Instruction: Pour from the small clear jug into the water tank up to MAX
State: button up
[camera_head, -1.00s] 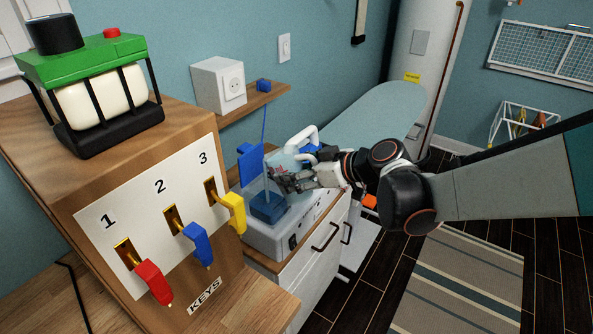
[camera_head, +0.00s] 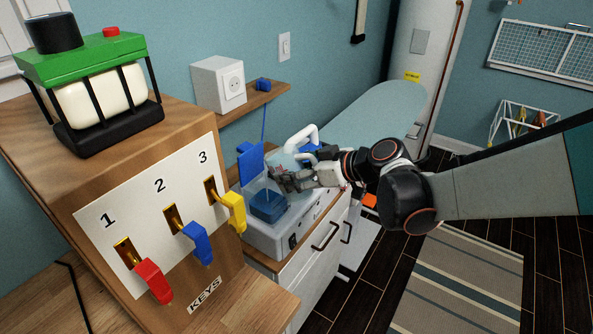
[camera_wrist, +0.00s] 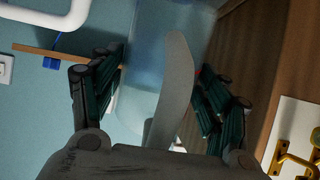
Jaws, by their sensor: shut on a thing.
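The small clear jug (camera_head: 281,162) is pale blue and see-through. My gripper (camera_head: 287,182) is shut on it beside the water tank (camera_head: 268,206). In the wrist view the jug (camera_wrist: 160,55) is between the two fingers (camera_wrist: 155,95), with its pale curved handle (camera_wrist: 176,85) toward the camera. The tank is a clear box with blue water low in it, set in a grey-white appliance (camera_head: 275,240). The jug's lip is close to the tank's top, partly hidden by my fingers. The MAX mark and the jug's exact tilt cannot be made out.
A blue flap (camera_head: 250,163) stands up behind the tank. A white loop handle (camera_head: 302,136) is just behind my gripper. The wooden key box (camera_head: 90,220) with coloured levers stands close at left. An ironing board (camera_head: 375,115) lies behind; a small shelf (camera_head: 265,99) is above.

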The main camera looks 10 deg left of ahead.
jog(key=shift+r+g+h+p, duration=0.6)
jog(key=shift+r+h+p, duration=0.8)
jog(key=shift+p, duration=1.05)
dwell(5.5)
